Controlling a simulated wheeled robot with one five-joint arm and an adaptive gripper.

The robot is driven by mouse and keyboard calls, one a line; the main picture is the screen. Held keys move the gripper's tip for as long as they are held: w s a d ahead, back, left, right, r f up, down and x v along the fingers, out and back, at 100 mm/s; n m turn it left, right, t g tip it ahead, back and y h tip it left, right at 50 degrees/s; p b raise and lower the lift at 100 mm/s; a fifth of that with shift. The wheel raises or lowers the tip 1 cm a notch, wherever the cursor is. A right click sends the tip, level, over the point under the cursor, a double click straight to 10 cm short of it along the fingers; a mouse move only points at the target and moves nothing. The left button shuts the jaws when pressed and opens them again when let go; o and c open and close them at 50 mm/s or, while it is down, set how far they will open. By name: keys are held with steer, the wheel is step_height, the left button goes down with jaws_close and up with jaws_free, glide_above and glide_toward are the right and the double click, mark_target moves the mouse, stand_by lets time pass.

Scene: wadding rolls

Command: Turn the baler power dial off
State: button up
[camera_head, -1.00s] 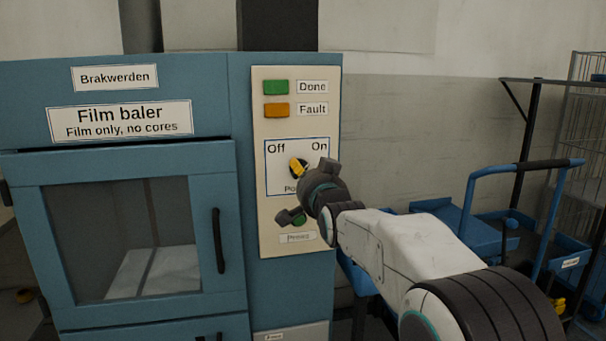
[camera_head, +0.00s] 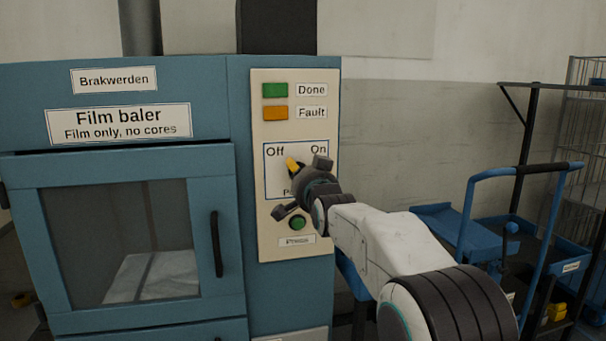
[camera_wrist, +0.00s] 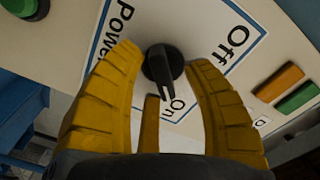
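The baler power dial is a black knob (camera_wrist: 160,65) on a white label. In the wrist view its pointer arm extends down towards the word On, away from Off. My gripper (camera_wrist: 165,57) has its yellow fingers apart, one on each side of the knob, with the knob between their tips. I cannot tell whether they touch it. In the head view my gripper (camera_head: 292,164) is at the dial label, below and between Off and On, and hides most of the knob.
The control panel (camera_head: 262,215) carries a green Done light (camera_head: 275,90), an orange Fault light (camera_head: 275,112) and a green Press button (camera_head: 297,223) just below my gripper. The baler door handle (camera_head: 217,243) is at left. A blue trolley (camera_head: 466,215) stands at right.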

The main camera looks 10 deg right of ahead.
jaws_close()
steer(key=shift+n+b, duration=0.4)
steer(key=shift+b, duration=0.05)
steer(key=n+b, duration=0.2)
steer(key=n, duration=0.3)
steer(key=n+b, duration=0.1)
steer(key=n, duration=0.1)
steer(key=shift+a+r, duration=0.1)
steer(key=shift+r, duration=0.25)
steer(key=n, duration=0.5)
steer(key=shift+a+r, duration=0.1)
steer(key=shift+r, duration=0.1)
steer(key=n, duration=0.5)
steer(key=shift+a+r, duration=0.1)
steer(key=shift+a, duration=0.05)
steer(key=shift+n, duration=0.3)
